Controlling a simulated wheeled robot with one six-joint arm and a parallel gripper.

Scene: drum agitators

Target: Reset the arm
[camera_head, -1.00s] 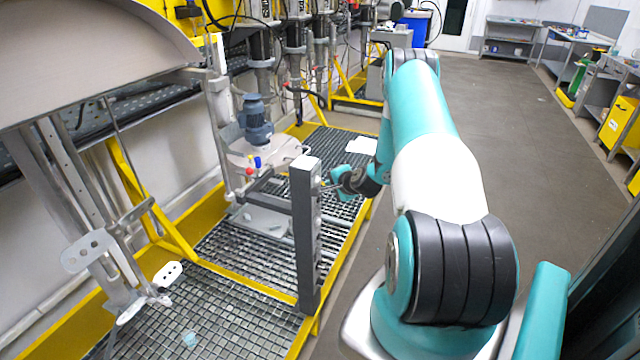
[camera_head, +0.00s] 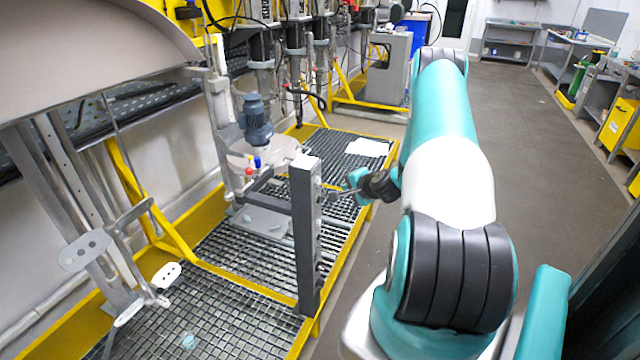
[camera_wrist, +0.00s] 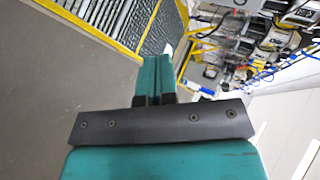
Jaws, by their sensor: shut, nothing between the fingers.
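My gripper (camera_head: 338,194) shows in the head view at the end of my teal and white arm, just right of the grey upright post (camera_head: 305,235). In the wrist view my gripper (camera_wrist: 155,75) has its teal fingers together with nothing between them. In the head view the arm partly hides the wrist. The picture does not make clear whether the gripper touches the post; it looks close beside it.
A drum agitator with a blue motor (camera_head: 256,122) stands behind the post over a metal grating (camera_head: 235,320) with yellow edges. A large grey drum lid (camera_head: 85,60) fills the upper left. The grey floor (camera_head: 540,170) to the right is clear.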

